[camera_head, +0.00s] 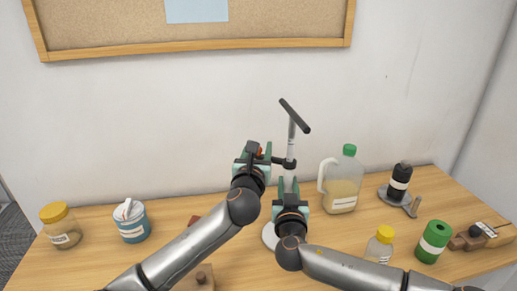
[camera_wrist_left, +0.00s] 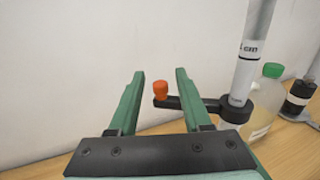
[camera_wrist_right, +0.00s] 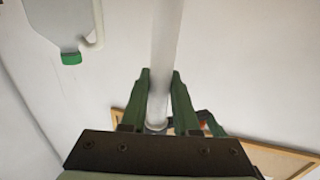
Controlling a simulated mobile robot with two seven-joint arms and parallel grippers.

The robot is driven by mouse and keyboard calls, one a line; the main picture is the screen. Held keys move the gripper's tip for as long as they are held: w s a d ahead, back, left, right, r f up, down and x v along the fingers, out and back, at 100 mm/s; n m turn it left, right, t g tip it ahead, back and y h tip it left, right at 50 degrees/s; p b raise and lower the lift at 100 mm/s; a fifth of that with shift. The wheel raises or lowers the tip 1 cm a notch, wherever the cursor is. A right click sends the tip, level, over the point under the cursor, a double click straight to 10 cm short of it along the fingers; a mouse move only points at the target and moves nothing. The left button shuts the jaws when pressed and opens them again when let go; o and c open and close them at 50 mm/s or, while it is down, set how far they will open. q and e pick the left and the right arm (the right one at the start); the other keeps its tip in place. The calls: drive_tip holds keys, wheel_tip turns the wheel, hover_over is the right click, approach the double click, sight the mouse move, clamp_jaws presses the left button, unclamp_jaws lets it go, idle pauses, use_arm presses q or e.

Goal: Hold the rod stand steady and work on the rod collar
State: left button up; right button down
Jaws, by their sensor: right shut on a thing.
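The rod stand has an upright pale rod (camera_head: 291,143) with a dark crossbar (camera_head: 295,115) on top and a round pale base (camera_head: 269,237), mostly hidden by my arms. The black rod collar (camera_wrist_left: 237,108) sits around the rod, its side arm ending in an orange knob (camera_wrist_left: 160,90). My left gripper (camera_wrist_left: 160,73) is open, with the knob showing between its fingers but not gripped. My right gripper (camera_wrist_right: 160,72) is shut on the rod, which also shows in the right wrist view (camera_wrist_right: 167,35). In the head view, my right gripper (camera_head: 288,183) is below the collar.
A jug (camera_head: 342,185) stands just right of the rod. Further right are a black weight on a grey base (camera_head: 399,183), a yellow-capped bottle (camera_head: 380,248) and a green cylinder (camera_head: 432,243). A yellow-lidded jar (camera_head: 61,228) and blue tin (camera_head: 131,223) stand at left.

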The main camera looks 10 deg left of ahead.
use_arm(q)
clamp_jaws()
idle(1.2)
